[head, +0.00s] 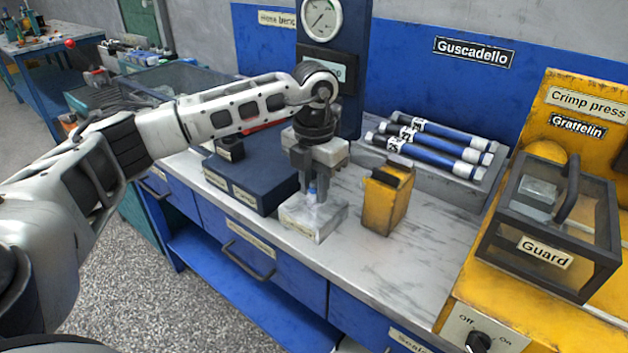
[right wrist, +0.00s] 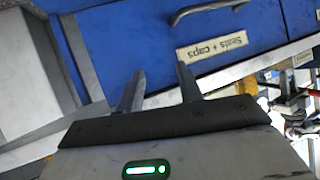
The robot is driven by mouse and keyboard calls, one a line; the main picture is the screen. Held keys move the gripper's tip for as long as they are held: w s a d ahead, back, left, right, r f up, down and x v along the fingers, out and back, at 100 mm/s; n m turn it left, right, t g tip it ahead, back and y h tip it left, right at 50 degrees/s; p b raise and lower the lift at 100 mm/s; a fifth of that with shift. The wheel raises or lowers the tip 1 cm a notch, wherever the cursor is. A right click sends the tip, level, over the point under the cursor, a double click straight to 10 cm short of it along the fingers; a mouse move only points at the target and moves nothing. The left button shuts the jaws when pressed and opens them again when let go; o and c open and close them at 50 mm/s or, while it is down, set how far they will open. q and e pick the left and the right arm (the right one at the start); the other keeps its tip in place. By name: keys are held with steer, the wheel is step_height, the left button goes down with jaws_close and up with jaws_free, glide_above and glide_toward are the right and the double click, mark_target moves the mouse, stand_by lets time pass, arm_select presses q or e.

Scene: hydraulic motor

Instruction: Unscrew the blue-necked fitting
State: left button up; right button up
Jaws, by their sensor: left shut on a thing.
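The blue-necked fitting (head: 312,194) stands upright at the top of a pale grey block (head: 322,223) on the bench, its blue part small and partly hidden by my fingers. My left gripper (head: 312,192) reaches down from above and is shut on the fitting. How the fitting sits in the block is hard to see. My right gripper (right wrist: 160,70) shows in the right wrist view with its two fingers apart and nothing between them.
A yellow block (head: 386,200) stands just right of the pale block. Dark blue boxes (head: 258,185) lie to the left. A grey tray (head: 478,190) holds blue hoses behind. The yellow crimp press with its guard (head: 550,225) stands at right. The bench front is clear.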

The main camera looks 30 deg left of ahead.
arm_select(q)
steer(key=n+p, duration=0.1)
steer(key=n, duration=0.3)
steer(key=shift+r, duration=0.2)
steer(key=shift+f+n+p, duration=0.1)
steer(key=shift+n+p, duration=0.25)
steer(key=shift+n, duration=0.55)
steer(key=n+p, duration=0.1)
steer(key=n, duration=0.2)
steer(key=shift+r, duration=0.2)
steer(key=shift+f+n+p, duration=0.15)
steer(key=shift+n+p, duration=0.4)
steer(key=shift+n, duration=0.75)
